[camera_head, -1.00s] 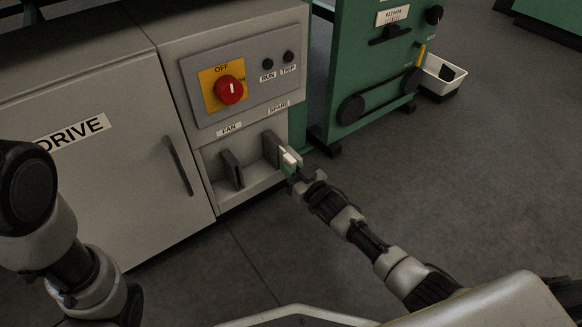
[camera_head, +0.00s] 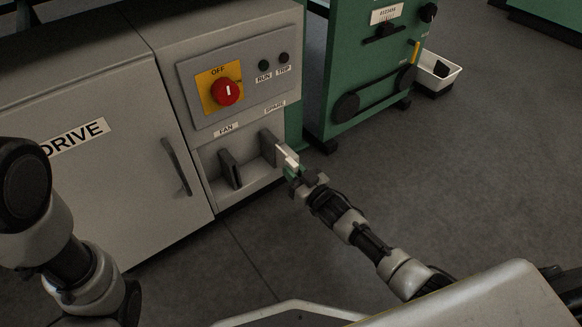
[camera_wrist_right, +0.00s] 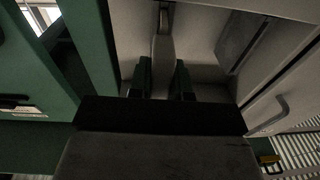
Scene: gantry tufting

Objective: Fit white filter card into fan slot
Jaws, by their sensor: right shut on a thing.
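The white filter card (camera_head: 287,157) shows as a short pale strip at the front of the spare slot (camera_head: 269,148), the right-hand dark holder in the cabinet recess. Its far end meets or overlaps that holder; how deep it sits is hidden. My right gripper (camera_head: 293,172) is shut on the card's near end. In the right wrist view the card (camera_wrist_right: 161,72) stands between two green fingertips (camera_wrist_right: 163,78). The fan slot (camera_head: 230,169) is the left-hand dark holder, under the FAN label, with no card visible in it. My left gripper is out of view.
Above the recess is a panel with a red knob (camera_head: 226,91) and two dark buttons. The DRIVE door (camera_head: 95,180) with its handle is at left. A green machine (camera_head: 345,65) stands behind at right, beside a white bin (camera_head: 440,70). Open floor lies at right.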

